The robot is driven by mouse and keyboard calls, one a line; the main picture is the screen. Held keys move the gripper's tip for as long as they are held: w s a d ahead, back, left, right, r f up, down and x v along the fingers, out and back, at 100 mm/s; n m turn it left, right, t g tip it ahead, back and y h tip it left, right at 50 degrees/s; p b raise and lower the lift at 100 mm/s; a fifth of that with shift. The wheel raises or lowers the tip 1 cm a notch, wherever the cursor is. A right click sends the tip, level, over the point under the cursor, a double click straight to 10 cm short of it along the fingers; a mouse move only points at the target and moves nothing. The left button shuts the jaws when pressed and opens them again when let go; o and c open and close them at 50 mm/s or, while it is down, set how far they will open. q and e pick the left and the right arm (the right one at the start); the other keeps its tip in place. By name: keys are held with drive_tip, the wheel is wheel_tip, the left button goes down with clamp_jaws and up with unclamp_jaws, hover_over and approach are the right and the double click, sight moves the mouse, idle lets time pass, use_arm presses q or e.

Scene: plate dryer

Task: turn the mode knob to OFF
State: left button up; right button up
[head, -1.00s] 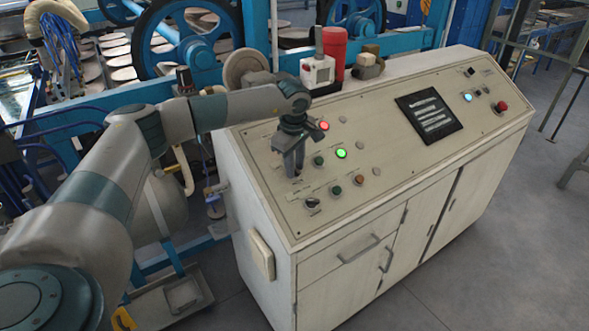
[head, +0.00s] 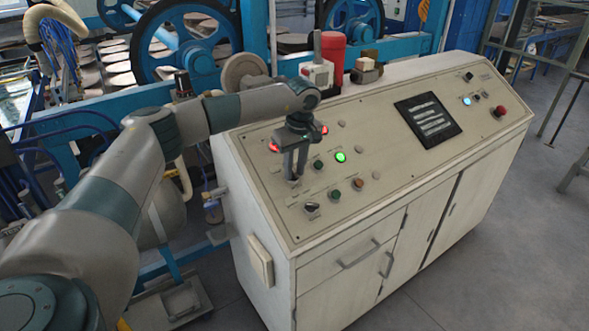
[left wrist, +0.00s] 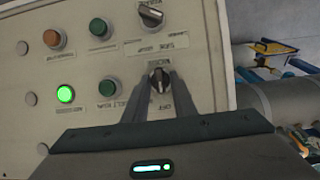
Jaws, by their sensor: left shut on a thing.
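My left gripper (head: 294,179) points down at the sloped control panel, and its fingers are shut on a small dark knob. In the left wrist view the gripper (left wrist: 160,84) has its fingertips on either side of this mode knob (left wrist: 159,79). The knob's pale pointer line runs roughly up and down in that view. An OFF label (left wrist: 165,110) shows upside down between the fingers. In the head view the fingers hide the knob. My right gripper is not in view.
A second black knob (head: 312,207) sits nearer the panel's front edge. A lit green button (head: 341,157), a dark green button (head: 334,195) and an orange button (head: 359,181) are close by. A black display (head: 428,119) is farther right. A red cylinder (head: 332,51) stands behind.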

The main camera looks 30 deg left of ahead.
sight(298, 177)
use_arm(q)
drive_tip(key=o, duration=0.7)
